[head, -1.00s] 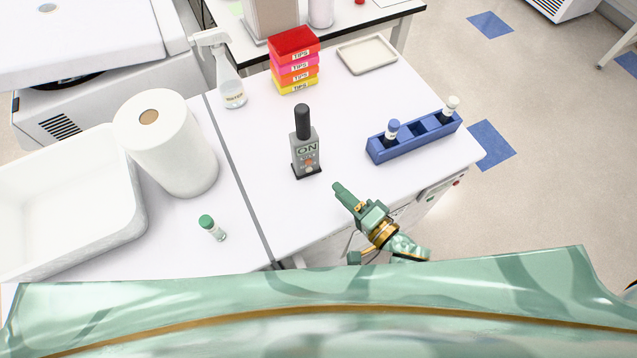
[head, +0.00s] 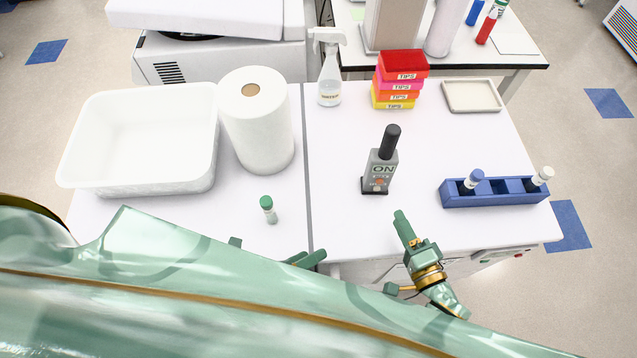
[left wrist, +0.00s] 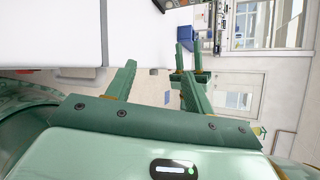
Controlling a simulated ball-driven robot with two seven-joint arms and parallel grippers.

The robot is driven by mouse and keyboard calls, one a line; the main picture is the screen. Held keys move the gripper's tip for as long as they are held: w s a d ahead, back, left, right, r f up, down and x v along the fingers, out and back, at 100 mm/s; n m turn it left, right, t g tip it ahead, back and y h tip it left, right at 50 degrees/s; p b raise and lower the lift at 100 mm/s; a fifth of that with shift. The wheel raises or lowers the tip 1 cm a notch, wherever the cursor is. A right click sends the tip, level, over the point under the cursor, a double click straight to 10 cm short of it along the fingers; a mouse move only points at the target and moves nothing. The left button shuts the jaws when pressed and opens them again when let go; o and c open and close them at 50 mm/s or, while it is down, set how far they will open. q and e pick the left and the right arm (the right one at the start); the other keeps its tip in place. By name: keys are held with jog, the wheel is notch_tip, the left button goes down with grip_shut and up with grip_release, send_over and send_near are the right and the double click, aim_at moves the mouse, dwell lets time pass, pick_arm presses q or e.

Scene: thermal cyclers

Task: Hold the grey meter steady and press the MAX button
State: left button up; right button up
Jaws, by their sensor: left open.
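The grey meter (head: 380,170) stands upright on the white bench in the head view, with a black sensor head on top. Its display reads ON, with small buttons, one orange, below; I cannot read a MAX label. My right gripper (head: 402,222) is in front of the meter, a little to its right and apart from it; its jaw gap is unclear. My left gripper (head: 270,251) is partly hidden behind my green arm, at the bench's front edge, left of the meter. In the left wrist view its open fingers (left wrist: 157,70) are apart with nothing between them.
A blue rack (head: 495,201) with two vials stands right of the meter. A green-capped vial (head: 269,210), paper roll (head: 258,135) and white tub (head: 140,145) are to the left. Tip boxes (head: 400,82), a spray bottle (head: 329,80) and a tray (head: 472,95) stand behind.

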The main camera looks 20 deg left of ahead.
aim_at(386, 142)
pick_arm(q)
jog(key=w+d+r+m+t, duration=0.2)
jog(key=w+r+m+t, duration=0.3)
jog(key=w+r+m, duration=0.65)
jog(key=shift+n, duration=0.25)
jog(key=x, duration=1.6)
jog(key=shift+d+r, duration=0.15)
jog(key=shift+d, duration=0.05)
grip_shut()
pick_arm(e)
grip_shut()
dwell(0.8)
